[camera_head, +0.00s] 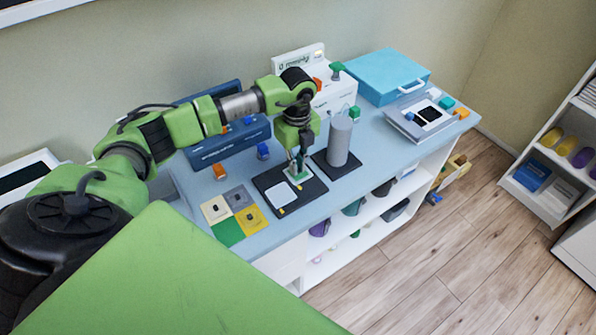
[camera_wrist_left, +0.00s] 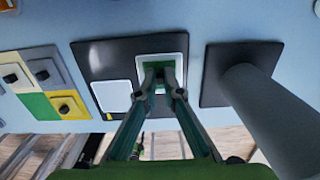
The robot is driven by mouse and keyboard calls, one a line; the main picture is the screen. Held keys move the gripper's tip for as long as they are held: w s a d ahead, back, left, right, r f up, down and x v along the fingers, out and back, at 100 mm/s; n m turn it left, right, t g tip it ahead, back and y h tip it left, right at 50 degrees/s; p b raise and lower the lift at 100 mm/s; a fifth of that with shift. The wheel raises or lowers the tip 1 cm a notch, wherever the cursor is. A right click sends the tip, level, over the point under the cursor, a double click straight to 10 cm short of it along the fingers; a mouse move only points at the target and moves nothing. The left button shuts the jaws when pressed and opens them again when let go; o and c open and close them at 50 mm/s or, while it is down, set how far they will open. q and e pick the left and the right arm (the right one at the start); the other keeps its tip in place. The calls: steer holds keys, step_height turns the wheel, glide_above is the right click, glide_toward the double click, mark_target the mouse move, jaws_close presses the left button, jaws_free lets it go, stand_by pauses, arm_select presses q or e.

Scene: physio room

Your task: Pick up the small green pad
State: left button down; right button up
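The small green pad (camera_wrist_left: 155,58) lies in a white square frame on a black board; it also shows in the head view (camera_head: 301,176), partly hidden by the fingers. My left gripper (camera_head: 298,166) points down onto this pad. In the left wrist view, the fingertips of the left gripper (camera_wrist_left: 160,78) come close together over the pad, with a narrow gap between them. Whether they hold anything there cannot be made out. My right gripper is not in view.
A white square (camera_wrist_left: 114,96) sits beside the pad on the black board (camera_wrist_left: 102,55). A grey cylinder (camera_head: 340,141) stands close on the right. Several knobbed tiles, including a yellow one (camera_head: 250,219), lie left. A blue case (camera_head: 388,75) stands at the back right.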

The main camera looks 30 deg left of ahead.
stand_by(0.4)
arm_select(q)
steer(key=shift+w+r+b, duration=0.1)
steer(key=shift+r+b, duration=0.55)
steer(key=shift+r, duration=0.05)
steer(key=s+d+r+b, duration=0.4)
steer(key=s+d+r, duration=0.5)
steer(key=d+r, duration=0.2)
steer(key=shift+r, duration=0.3)
